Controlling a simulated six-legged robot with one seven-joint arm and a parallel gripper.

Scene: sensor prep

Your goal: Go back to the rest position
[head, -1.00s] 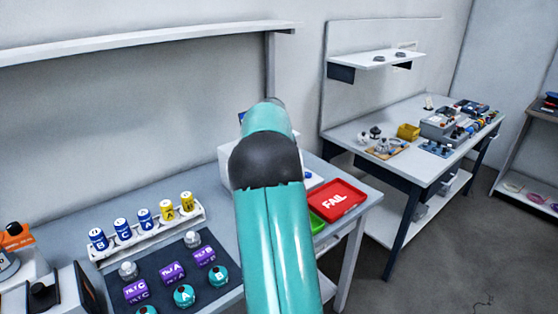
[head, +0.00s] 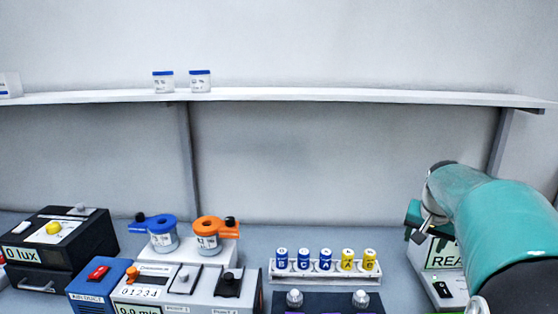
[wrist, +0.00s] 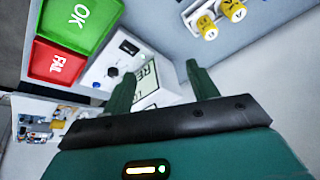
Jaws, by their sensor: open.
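My teal arm reaches in from the right edge of the head view. My gripper (wrist: 163,85) shows in the wrist view with its two green fingers spread apart and nothing between them. In the wrist view it is above a white device (wrist: 150,75) with a display, partly hidden behind the fingers. In the head view the same white device (head: 447,258), its label partly covered and reading "REA", stands beside my arm at the right.
A rack (head: 325,271) holds several blue and yellow vials. Left of it are a counter box (head: 185,290), blue and orange clamped jars, and a black lux box (head: 60,250). A shelf (head: 300,95) runs above. Green OK (wrist: 82,20) and red FAIL (wrist: 56,62) trays show in the wrist view.

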